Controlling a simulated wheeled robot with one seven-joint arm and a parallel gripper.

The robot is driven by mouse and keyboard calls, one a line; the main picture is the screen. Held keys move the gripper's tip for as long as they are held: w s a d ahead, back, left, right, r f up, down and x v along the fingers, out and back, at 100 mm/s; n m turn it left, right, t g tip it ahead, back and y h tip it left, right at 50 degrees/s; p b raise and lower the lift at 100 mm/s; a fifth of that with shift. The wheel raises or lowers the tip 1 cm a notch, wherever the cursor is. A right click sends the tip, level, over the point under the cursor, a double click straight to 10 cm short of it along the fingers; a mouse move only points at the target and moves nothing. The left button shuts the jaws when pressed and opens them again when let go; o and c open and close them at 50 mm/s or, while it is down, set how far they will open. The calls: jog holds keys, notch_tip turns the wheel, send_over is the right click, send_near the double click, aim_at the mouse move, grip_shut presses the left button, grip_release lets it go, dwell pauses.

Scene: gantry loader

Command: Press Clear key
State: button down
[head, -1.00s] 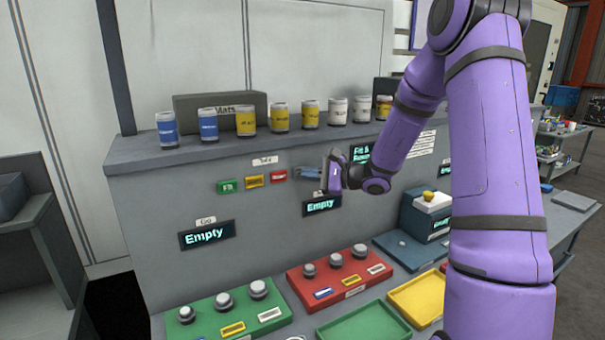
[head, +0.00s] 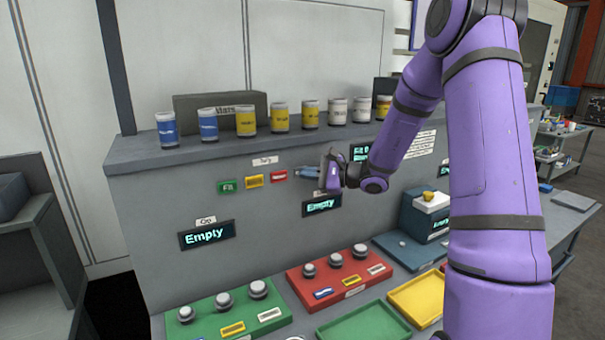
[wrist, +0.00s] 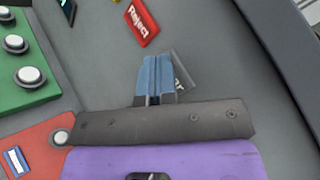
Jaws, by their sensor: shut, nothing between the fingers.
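My gripper (head: 298,171) has blue fingers, shut and empty, pointing at the upright grey panel just right of the red Reject key (head: 279,176). In the wrist view the gripper (wrist: 155,62) covers most of a dark grey key (wrist: 184,74). Only its right edge and a bit of white lettering show, so I cannot read it as Clear. I cannot tell whether the fingertips touch this key. The red Reject key (wrist: 142,23) also shows in the wrist view, above and left of the fingertips.
Green (head: 227,187) and yellow (head: 254,181) keys sit left of Reject. Displays reading Empty (head: 206,235) are on the panel. Several cans stand on the ledge (head: 150,150) above. Green (head: 200,325) and red (head: 330,292) button boxes lie below.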

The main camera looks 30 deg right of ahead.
jog(key=shift+s, duration=0.75)
jog(key=shift+s, duration=0.1)
jog(key=shift+s, duration=2.4)
jog(key=shift+a, duration=0.1)
jog(key=s+a+r+n+g+h, duration=0.1)
jog(key=s+a+r+n+g, duration=0.2)
jog(key=s+a+n+g, duration=0.3)
jog(key=s+a+r+n+g+h, duration=0.2)
jog(key=s+a+r+n+g, duration=0.15)
jog(key=s+a, duration=0.45)
jog(key=s+d+r+n+t+h, duration=0.1)
jog(key=s+d+r+n+h, duration=0.1)
jog(key=s, duration=0.5)
jog(key=s+d+r+n+t+h, duration=0.1)
jog(key=s+d+r+n+h, duration=0.2)
jog(key=s+n+h, duration=0.2)
jog(key=s+h, duration=0.2)
jog(key=s, duration=0.1)
jog(key=shift+s+d+n+t, duration=0.15)
jog(key=shift+d+n+t, duration=0.2)
jog(key=shift+d, duration=0.05)
